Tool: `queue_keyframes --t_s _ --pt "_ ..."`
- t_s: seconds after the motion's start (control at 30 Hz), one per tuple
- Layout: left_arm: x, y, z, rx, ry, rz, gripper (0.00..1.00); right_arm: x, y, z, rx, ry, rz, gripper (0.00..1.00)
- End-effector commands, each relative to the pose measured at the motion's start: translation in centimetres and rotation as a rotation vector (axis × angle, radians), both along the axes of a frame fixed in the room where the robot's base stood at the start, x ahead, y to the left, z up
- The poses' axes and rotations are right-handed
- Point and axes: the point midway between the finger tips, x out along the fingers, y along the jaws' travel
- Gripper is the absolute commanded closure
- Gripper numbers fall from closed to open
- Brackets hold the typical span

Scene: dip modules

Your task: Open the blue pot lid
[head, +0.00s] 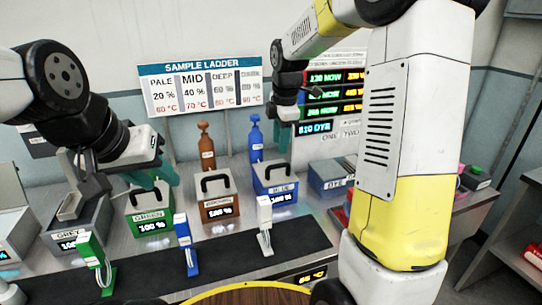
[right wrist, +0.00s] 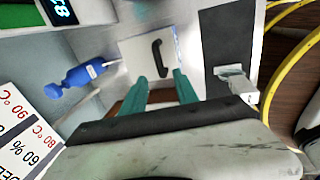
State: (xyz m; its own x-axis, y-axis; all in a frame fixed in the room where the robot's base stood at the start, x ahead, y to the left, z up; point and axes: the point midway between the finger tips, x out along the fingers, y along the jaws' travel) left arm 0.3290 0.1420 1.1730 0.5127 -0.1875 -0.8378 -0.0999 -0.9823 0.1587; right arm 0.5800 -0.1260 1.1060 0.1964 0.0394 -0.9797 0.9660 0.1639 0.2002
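The blue pot (head: 276,197) stands on the bench with its pale lid (head: 264,173) on and a black arched handle on top. In the right wrist view the lid (right wrist: 135,48) and its dark handle (right wrist: 158,56) lie just beyond the fingertips. My right gripper (right wrist: 160,75) is open and empty, its teal fingers apart; in the head view it hangs above and behind the blue pot, partly dark. My left gripper (head: 154,180) is over the green pot (head: 150,220), its teal fingers apart, with nothing seen between them.
A brown pot (head: 220,210) stands between the green and blue pots, a grey pot (head: 78,238) further left. Blue (head: 255,138) and brown (head: 206,148) bottles stand behind. Green, blue and white stands (head: 265,222) are on a black mat (head: 225,265) in front.

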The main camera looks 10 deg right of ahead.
Motion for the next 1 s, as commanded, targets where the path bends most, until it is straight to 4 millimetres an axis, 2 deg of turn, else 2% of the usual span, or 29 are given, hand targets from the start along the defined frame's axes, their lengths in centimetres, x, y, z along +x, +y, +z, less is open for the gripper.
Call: queue_keyframes --t_s 0.17,0.4,0.53,0.7,0.93,1.0 --pt "0.0 0.0 0.0 0.000 0.000 0.000 0.64 0.6 0.1 -1.7 -0.009 0.007 0.028 0.64" --pt "0.0 0.0 0.0 0.000 0.000 0.000 0.64 1.2 0.3 -5.6 -0.008 0.008 0.026 0.64" --pt "0.0 0.0 0.0 0.000 0.000 0.000 0.64 1.6 0.3 -7.1 -0.007 0.007 0.025 0.64" --pt "0.0 0.0 0.0 0.000 0.000 0.000 0.64 1.8 0.4 -7.9 -0.007 0.005 0.024 0.64" --pt "0.0 0.0 0.0 0.000 0.000 0.000 0.64 1.8 0.4 -8.0 -0.007 0.004 0.024 0.64" --pt "0.0 0.0 0.0 0.000 0.000 0.000 0.64 1.8 0.4 -7.9 -0.007 0.004 0.023 0.78"
